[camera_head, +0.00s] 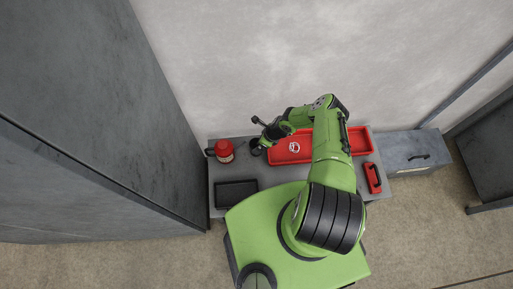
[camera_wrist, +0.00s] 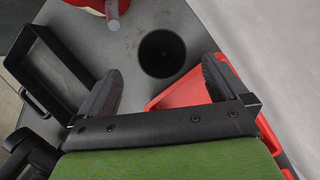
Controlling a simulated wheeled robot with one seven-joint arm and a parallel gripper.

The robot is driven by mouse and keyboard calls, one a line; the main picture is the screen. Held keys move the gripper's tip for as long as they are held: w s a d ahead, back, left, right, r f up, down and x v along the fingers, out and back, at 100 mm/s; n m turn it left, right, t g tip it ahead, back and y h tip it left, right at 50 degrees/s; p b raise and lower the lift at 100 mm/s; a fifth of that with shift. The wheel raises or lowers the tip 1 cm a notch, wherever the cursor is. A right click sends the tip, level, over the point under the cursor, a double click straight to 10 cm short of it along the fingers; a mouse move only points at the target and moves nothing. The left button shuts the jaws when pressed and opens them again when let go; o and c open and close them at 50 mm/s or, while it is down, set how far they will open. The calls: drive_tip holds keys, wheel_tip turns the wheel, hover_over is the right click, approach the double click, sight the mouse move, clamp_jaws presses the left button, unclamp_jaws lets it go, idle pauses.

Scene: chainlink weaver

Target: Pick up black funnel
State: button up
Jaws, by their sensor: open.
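The black funnel (camera_wrist: 162,53) shows in the wrist view as a round, dark, open-mouthed shape on the grey table. In the head view the funnel (camera_head: 256,148) is a small dark round thing, partly hidden by my gripper (camera_head: 266,141). In the wrist view my gripper (camera_wrist: 161,70) is open, with one finger to the left of the funnel and one to the right. The funnel lies ahead of and between the fingertips. Nothing is held, and I cannot tell any contact.
A red canister (camera_head: 224,152) stands left of the funnel. A black tray (camera_head: 236,194) lies at the table's front left. A red tray (camera_head: 340,154) lies close on the right, holding a white item. A red handled item (camera_head: 372,178) and a grey box (camera_head: 416,160) are farther right.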

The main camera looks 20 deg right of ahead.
sight(255, 145)
drive_tip(key=b+x, duration=0.3)
drive_tip(key=x, duration=0.4)
drive_tip(key=shift+w+f+b, duration=0.1)
drive_tip(key=shift+w+b, duration=0.05)
drive_tip(key=shift+b, duration=0.15)
drive_tip(key=c, duration=1.1)
drive_tip(key=shift+o, duration=0.2)
wheel_tip(255, 145, up, 18)
drive_tip(key=p, duration=0.8)
